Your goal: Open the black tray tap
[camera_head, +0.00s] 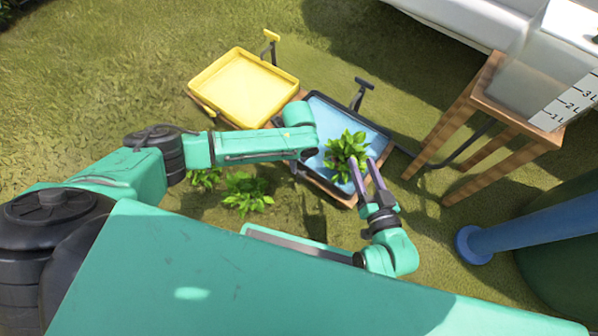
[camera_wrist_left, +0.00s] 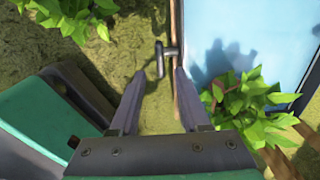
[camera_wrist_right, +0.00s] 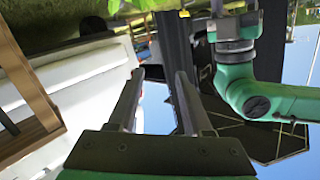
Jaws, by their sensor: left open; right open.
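The black tray (camera_head: 318,103) holds blue water and stands in the middle of the head view. Its near left part is covered by my left arm. In the left wrist view a grey T-shaped tap (camera_wrist_left: 160,62) sticks out from the tray's side. My left gripper (camera_wrist_left: 160,80) is open, with its fingertips just short of the tap and on either side of it. My right gripper (camera_head: 364,166) is open over the near right part of the tray, beside a leafy green plant (camera_head: 346,145). Nothing shows between its fingers in the right wrist view (camera_wrist_right: 157,80).
A yellow tray (camera_head: 243,86) stands left of the black one. A black faucet (camera_head: 363,86) rises at the black tray's far edge. A wooden stand (camera_head: 480,105) with a marked water container (camera_head: 565,100) is at right. Green plants (camera_head: 245,190) grow on the ground near my left arm.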

